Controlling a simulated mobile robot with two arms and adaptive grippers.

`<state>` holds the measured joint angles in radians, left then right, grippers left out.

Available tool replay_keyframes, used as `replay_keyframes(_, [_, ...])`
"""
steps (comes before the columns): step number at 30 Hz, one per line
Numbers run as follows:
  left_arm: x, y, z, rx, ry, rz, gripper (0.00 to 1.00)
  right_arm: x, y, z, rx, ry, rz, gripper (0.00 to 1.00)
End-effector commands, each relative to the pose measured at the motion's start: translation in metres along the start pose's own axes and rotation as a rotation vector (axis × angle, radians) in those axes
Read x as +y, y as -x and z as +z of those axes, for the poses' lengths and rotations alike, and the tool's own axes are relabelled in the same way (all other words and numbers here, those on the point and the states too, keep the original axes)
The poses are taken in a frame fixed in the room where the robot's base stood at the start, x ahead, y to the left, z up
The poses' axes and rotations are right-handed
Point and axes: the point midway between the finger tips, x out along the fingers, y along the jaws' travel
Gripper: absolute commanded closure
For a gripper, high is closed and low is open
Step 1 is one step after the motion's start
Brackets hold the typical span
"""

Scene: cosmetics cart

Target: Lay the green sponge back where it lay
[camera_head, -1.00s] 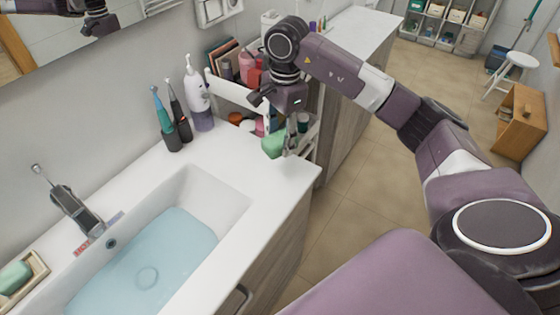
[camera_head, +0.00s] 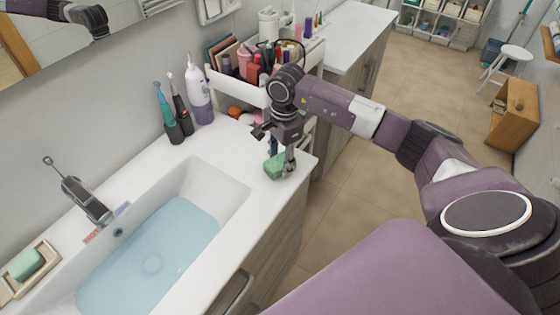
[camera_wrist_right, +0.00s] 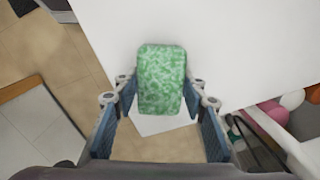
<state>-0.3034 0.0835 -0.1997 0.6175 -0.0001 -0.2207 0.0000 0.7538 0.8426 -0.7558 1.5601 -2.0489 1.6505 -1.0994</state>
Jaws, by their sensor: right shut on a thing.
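The green sponge (camera_head: 274,167) is at the right end of the white sink counter (camera_head: 238,160), close to its front corner. My right gripper (camera_head: 287,166) is shut on the sponge and points down. In the right wrist view the sponge (camera_wrist_right: 161,80) sits between the two fingers of my right gripper (camera_wrist_right: 160,95), with white countertop beyond it. I cannot tell whether the sponge touches the counter or hangs just above it. My left gripper is not in view.
The sink basin (camera_head: 240,190) holds blue water. Two electric toothbrushes (camera_head: 172,128) and a white and purple bottle (camera_head: 199,100) stand along the wall. A loaded white cart (camera_head: 240,90) is behind my gripper. A soap dish (camera_head: 47,253) is at lower left.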

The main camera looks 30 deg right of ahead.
Motion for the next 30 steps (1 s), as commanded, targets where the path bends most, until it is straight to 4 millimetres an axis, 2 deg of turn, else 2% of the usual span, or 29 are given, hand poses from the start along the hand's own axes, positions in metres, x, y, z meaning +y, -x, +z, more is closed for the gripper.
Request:
replay_keyframes(1, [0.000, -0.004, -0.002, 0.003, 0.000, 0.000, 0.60, 0.000, -0.003, 0.000, 0.000, 0.000, 0.000, 0.80])
replay_keyframes(2, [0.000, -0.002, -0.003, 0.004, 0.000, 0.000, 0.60, 0.000, -0.001, 0.000, 0.000, 0.000, 0.000, 0.58])
replay_keyframes(6, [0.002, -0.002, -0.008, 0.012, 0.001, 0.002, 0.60, 0.000, -0.001, 0.000, 0.000, 0.000, 0.000, 0.44])
replay_keyframes(17, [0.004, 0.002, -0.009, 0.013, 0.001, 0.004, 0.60, 0.000, 0.003, 0.000, 0.000, 0.000, 0.000, 0.44])
replay_keyframes(19, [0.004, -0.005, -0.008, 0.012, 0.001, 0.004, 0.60, -0.001, 0.009, -0.001, 0.001, 0.000, -0.004, 0.44])
replay_keyframes(30, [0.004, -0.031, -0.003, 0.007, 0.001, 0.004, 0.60, -0.001, 0.086, 0.000, 0.000, 0.000, -0.005, 0.44])
